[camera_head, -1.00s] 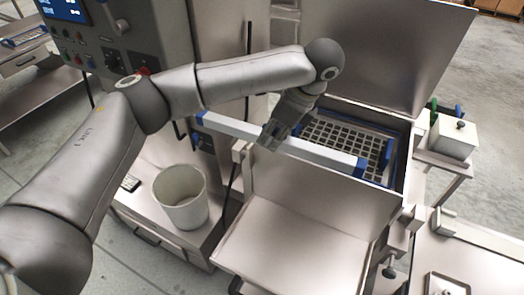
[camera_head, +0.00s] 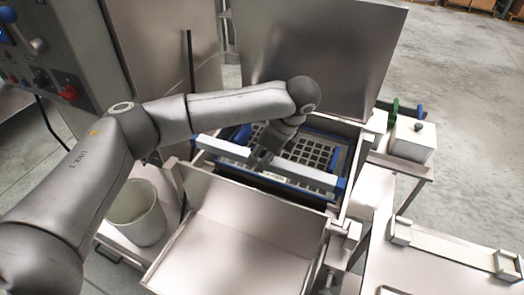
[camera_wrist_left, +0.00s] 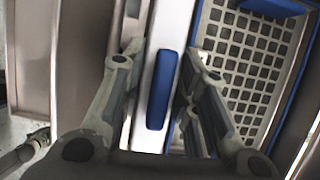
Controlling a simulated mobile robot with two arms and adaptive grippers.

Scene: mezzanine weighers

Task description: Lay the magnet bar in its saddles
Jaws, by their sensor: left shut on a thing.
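My right gripper is not in view.
A pale bucket (camera_head: 137,212) stands at left. A lidded container (camera_head: 413,140) stands at right. The front tray (camera_head: 215,255) is bare.

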